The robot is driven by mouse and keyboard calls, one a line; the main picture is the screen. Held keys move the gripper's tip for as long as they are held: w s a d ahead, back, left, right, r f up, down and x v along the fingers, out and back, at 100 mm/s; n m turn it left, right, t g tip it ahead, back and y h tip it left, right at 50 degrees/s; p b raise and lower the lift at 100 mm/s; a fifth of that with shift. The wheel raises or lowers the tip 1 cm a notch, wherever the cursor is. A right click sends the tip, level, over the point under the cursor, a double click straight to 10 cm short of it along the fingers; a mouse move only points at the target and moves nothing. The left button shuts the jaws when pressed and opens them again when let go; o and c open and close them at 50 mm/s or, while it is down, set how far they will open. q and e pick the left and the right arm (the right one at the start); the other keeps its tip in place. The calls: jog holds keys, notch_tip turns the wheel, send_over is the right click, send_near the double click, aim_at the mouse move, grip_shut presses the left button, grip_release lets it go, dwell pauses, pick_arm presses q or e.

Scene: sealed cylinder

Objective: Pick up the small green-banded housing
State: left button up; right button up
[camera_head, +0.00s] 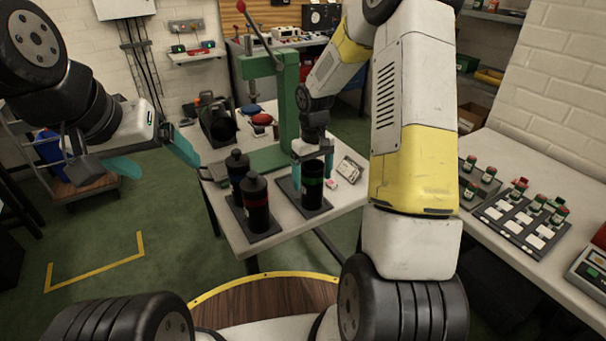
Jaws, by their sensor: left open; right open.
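The green-banded housing (312,193), a dark open-looking cylinder with a green band, stands upright on a dark plate on the middle table. My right gripper (312,170) points down over it, with its teal fingers open on either side of its upper part. I cannot tell whether the fingers touch it. My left gripper (151,158) is open and empty in the air, left of the table.
A red-banded black cylinder (256,206) and another black capped cylinder (237,168) stand left of the housing. A green press (287,100) rises behind. A small white-faced box (349,169) lies to the right. The right bench holds a tray (515,227) of small jars.

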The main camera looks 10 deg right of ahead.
grip_shut()
dwell(0.3)
jog(key=shift+r, duration=0.15)
